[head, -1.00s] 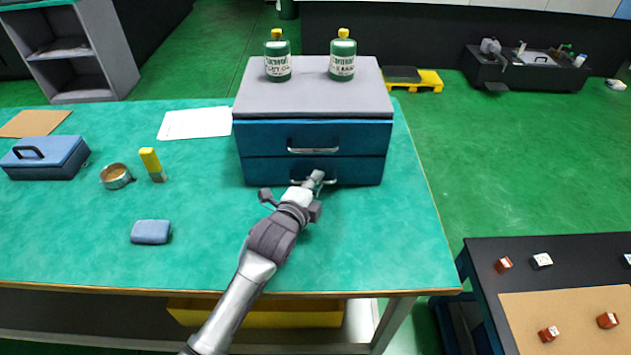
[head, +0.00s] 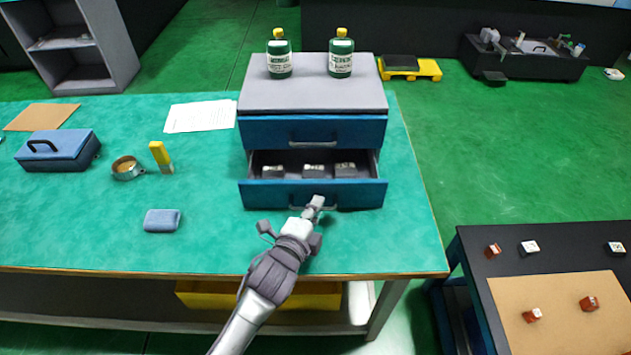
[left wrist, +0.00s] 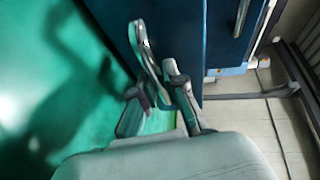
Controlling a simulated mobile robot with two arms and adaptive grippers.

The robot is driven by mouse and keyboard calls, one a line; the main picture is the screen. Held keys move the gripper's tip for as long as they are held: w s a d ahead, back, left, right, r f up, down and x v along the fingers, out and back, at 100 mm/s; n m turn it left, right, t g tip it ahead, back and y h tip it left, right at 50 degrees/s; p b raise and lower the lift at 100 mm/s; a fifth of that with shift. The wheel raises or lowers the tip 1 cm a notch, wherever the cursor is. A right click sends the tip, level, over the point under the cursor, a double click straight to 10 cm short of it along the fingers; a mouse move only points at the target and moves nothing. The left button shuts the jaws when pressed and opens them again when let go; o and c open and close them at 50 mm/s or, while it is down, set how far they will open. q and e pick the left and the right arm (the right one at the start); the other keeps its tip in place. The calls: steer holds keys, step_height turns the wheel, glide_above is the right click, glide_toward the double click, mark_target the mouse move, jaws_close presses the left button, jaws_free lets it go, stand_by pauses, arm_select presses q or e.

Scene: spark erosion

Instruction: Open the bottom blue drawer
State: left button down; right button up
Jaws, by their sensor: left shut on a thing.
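The bottom blue drawer (head: 255,196) of the small grey-topped cabinet (head: 312,97) is pulled out, with several small grey blocks (head: 313,171) inside. My left gripper (head: 314,204) is at the drawer's metal handle (head: 328,207), shut on it, in front of the drawer face. In the left wrist view, the gripper fingers (left wrist: 166,90) are at a curved metal handle (left wrist: 146,45) against the blue front. The fingers partly hide the handle. The top blue drawer (head: 265,133) is shut. My right gripper is not in view.
Two green bottles (head: 279,57) (head: 341,56) stand on the cabinet. A blue toolbox (head: 58,152), a tape ring (head: 127,168), a yellow-handled tool (head: 161,157) and a blue block (head: 162,220) lie left on the green tabletop (head: 90,230). The tabletop before the drawer is clear.

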arm_select(q)
steer(key=shift+s+p, duration=0.7)
steer(key=shift+s, duration=2.45)
steer(key=c, duration=1.2)
jaws_free()
steer(key=v, duration=1.2)
steer(key=shift+a, duration=0.1)
